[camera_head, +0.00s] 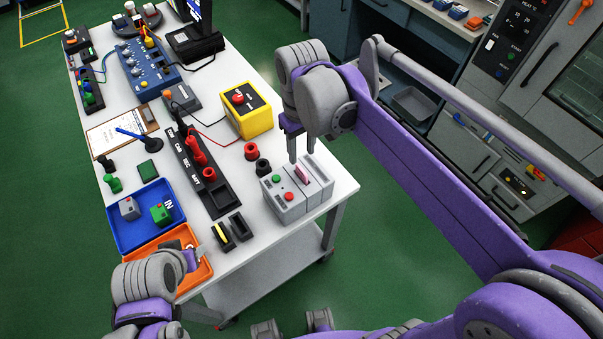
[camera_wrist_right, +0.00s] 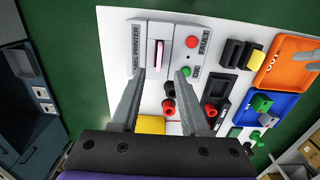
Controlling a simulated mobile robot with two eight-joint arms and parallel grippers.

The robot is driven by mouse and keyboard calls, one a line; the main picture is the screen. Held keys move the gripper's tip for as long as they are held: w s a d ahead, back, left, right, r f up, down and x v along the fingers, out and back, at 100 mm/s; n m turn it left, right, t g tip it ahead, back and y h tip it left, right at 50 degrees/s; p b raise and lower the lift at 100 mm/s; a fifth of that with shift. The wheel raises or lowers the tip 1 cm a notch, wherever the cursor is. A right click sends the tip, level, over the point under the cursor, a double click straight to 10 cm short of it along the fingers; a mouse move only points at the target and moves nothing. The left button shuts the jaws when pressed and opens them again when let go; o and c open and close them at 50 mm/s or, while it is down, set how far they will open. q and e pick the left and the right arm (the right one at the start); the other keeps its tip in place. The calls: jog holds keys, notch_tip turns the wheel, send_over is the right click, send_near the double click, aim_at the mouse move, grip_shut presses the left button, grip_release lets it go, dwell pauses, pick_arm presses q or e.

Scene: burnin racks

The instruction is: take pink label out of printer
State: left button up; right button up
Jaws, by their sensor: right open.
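The label printer (camera_head: 286,205) is a light grey box with a green and a red button, at the near right corner of the white table. The pink label (camera_head: 302,174) stands upright in the slot on its top. It also shows in the right wrist view (camera_wrist_right: 159,52), just beyond and between my fingertips. My right gripper (camera_head: 302,152) is open and empty above the printer, fingers pointing down, apart from the label. My left gripper (camera_head: 192,256) is low over the orange OUT tray (camera_head: 163,243); its jaws are too unclear to judge.
The blue IN tray (camera_head: 122,238) holds a grey and a green block. Two small black holders (camera_head: 223,238) stand left of the printer. A yellow box with a red button (camera_head: 247,112), a black ring and a red ring stand behind it. Green floor lies beyond the table edge.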

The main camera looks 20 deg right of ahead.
aim_at(301, 169)
jog(key=f, duration=0.2)
jog(key=shift+s+f, duration=0.2)
jog(key=shift+f, duration=0.2)
jog(key=shift+w+f, duration=0.15)
jog(key=shift+f, duration=1.35)
jog(key=shift+w+f, duration=0.15)
jog(key=shift+f, duration=1.35)
grip_shut()
